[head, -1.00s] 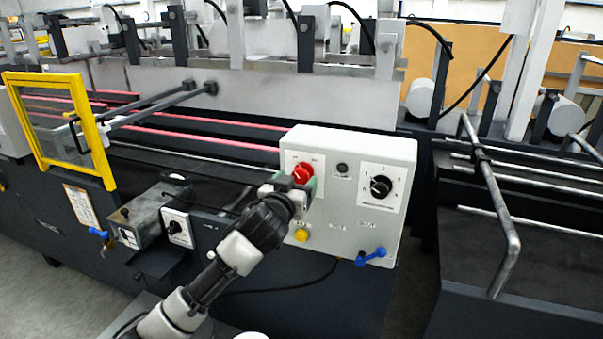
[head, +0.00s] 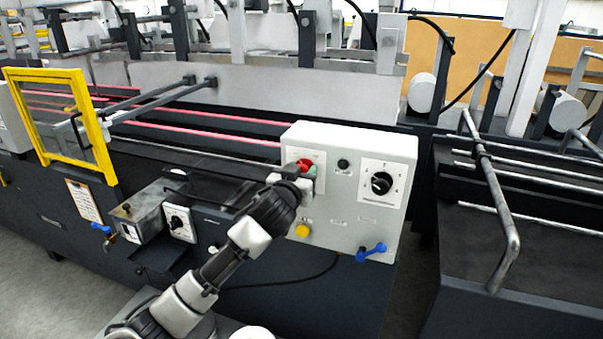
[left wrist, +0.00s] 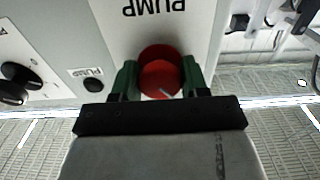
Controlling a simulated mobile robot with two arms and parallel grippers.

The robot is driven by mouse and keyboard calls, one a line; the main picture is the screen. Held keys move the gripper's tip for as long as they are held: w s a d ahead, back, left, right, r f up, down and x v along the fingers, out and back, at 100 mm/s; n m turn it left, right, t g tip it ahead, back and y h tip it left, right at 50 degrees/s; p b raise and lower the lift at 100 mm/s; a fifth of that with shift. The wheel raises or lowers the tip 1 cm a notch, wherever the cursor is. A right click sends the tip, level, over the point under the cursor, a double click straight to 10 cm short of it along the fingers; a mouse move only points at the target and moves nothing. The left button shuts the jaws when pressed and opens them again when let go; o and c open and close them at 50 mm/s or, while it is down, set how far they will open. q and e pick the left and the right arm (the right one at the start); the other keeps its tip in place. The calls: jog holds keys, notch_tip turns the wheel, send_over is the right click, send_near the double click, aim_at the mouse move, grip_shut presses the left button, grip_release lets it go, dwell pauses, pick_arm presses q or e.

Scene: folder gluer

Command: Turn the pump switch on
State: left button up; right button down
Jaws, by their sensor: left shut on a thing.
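The pump switch is a red rotary knob (left wrist: 160,76) on a white plate marked PUMP (left wrist: 155,25) in the left wrist view. In the head view the knob (head: 304,165) shows only in part, at the upper left of the light grey control box (head: 340,215). My left gripper (left wrist: 160,80) has its green fingers on both sides of the knob and is shut on it. A light mark on the knob's face points obliquely. In the head view my left gripper (head: 299,173) hides part of the plate. My right gripper is not in view.
The box also carries a black dial (head: 381,183), a small black button (head: 343,164), a yellow button (head: 302,231) and a blue valve handle (head: 371,252). A bent metal rail (head: 500,215) stands to the right. A yellow-framed guard (head: 100,140) stands at left.

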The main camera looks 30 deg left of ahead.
pick_arm(q)
jog(key=shift+m+p, duration=0.3)
jog(key=shift+m, duration=0.2)
jog(key=m+p, duration=0.1)
jog(key=m, duration=0.2)
jog(key=shift+r, duration=0.1)
jog(key=m+p, duration=0.2)
jog(key=m, duration=0.1)
jog(key=shift+m, duration=0.3)
jog(key=m+p, duration=0.2)
jog(key=m, duration=0.2)
jog(key=shift+m+p, duration=0.4)
jog(key=shift+m, duration=0.8)
jog(key=shift+f, duration=0.2)
jog(key=o, duration=0.9)
